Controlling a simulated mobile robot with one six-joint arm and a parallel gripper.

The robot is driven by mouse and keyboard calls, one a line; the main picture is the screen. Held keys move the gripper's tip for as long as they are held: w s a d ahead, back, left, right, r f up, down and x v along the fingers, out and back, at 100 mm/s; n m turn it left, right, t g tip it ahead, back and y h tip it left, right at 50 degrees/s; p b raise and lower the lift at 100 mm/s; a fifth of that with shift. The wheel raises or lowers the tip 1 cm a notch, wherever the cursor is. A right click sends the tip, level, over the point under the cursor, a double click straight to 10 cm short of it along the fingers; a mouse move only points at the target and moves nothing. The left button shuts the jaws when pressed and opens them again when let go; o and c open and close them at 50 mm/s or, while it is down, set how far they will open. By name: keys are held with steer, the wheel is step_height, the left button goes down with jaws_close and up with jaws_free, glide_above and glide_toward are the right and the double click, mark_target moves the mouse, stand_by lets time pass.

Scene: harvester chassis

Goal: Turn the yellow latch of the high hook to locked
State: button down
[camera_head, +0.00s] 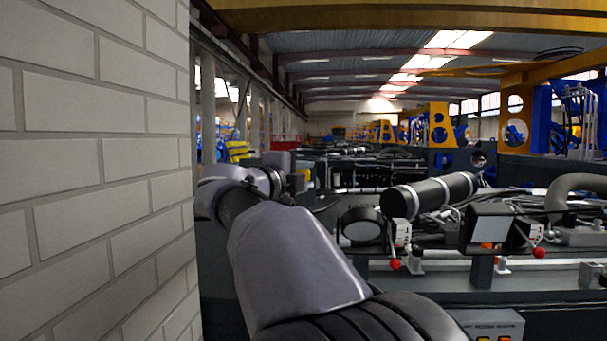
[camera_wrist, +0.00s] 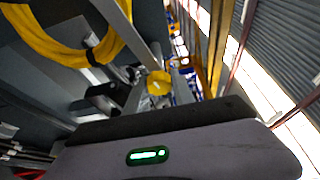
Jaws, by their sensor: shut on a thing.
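In the wrist view a small yellow piece (camera_wrist: 158,83), which looks like the yellow latch of the high hook, sits just beyond my gripper's body, against grey metal parts. My gripper (camera_wrist: 150,92) reaches up to this piece and is shut on it. The fingertips are mostly hidden or too small to make out. The hook itself is not clear, and I cannot read the latch's angle. In the head view my arm stretches forward beside the wall, and my gripper and the latch cannot be made out there.
A pale brick wall (camera_head: 100,170) stands close on the left of my arm. A chassis with a black cylinder (camera_head: 430,195) and red-knobbed levers (camera_head: 395,264) lies to the right. A yellow hose (camera_wrist: 62,52) hangs at upper left in the wrist view, near a grey bar.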

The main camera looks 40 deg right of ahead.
stand_by(0.3)
steer(key=c, duration=1.1)
jaws_free()
steer(key=shift+o, duration=0.2)
steer(key=b+v, duration=0.4)
steer(key=v, duration=1.3)
steer(key=shift+a+r+b, duration=0.15)
steer(key=shift+a+b, duration=0.05)
steer(key=shift+b, duration=0.15)
